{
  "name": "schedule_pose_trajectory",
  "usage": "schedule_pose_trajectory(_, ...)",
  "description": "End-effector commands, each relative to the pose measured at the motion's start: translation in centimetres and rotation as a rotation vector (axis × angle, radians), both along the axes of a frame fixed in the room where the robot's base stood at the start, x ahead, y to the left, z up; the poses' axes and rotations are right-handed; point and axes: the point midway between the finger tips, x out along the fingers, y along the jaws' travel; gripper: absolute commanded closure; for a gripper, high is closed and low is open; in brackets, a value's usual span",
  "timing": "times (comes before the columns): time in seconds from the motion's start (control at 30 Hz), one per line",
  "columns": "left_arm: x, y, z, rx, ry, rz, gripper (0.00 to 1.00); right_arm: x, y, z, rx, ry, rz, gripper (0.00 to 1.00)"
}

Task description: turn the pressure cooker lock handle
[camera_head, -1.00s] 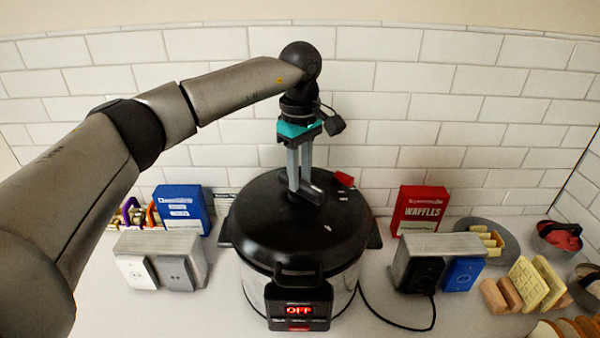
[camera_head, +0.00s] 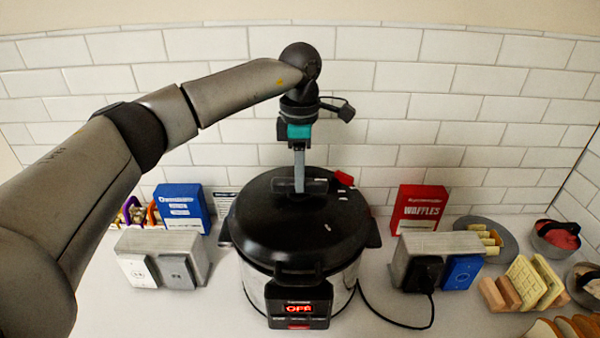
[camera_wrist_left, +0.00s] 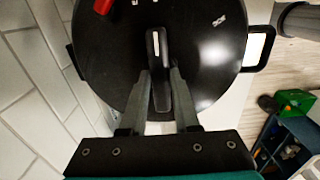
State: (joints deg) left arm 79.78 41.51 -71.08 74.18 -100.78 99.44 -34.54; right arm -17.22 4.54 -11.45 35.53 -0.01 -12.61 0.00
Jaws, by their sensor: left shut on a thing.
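The black pressure cooker (camera_head: 270,235) stands against the tiled wall with its lid on, and its front display reads OFF. The dark lock handle (camera_head: 316,186) sits on top of the lid and lies left to right in the head view. In the wrist view the handle (camera_wrist_left: 156,45) runs away from my gripper between the fingers. My left gripper (camera_head: 299,186) points down from above and is shut on the handle; it also shows in the wrist view (camera_wrist_left: 160,78). One finger hides the other in the head view. My right gripper is not in view.
A red piece (camera_head: 345,178) sits at the lid's back right. A blue box (camera_head: 183,208) and an outlet block (camera_head: 160,258) stand left. A red waffles box (camera_head: 418,207) and another outlet block (camera_head: 437,262) stand right. A black cord (camera_head: 400,327) runs along the counter.

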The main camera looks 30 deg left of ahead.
Motion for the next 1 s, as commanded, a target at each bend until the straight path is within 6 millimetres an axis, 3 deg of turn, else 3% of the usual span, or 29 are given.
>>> schedule_pose_trajectory(0.57, 0.05, 0.07, 0.08, 0.001, -0.002, 0.034, 1.00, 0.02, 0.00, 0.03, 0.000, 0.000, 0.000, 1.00)
schedule_pose_trajectory(0.6, 0.05, 0.07, 0.08, 0.001, -0.002, 0.034, 0.66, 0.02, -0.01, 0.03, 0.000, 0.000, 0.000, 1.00)
schedule_pose_trajectory(0.83, 0.03, 0.04, 0.05, 0.000, -0.001, 0.031, 0.40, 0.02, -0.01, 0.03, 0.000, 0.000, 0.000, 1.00)
schedule_pose_trajectory(1.0, 0.01, 0.02, 0.02, 0.000, -0.001, 0.030, 0.40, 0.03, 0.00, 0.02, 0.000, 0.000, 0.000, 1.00)
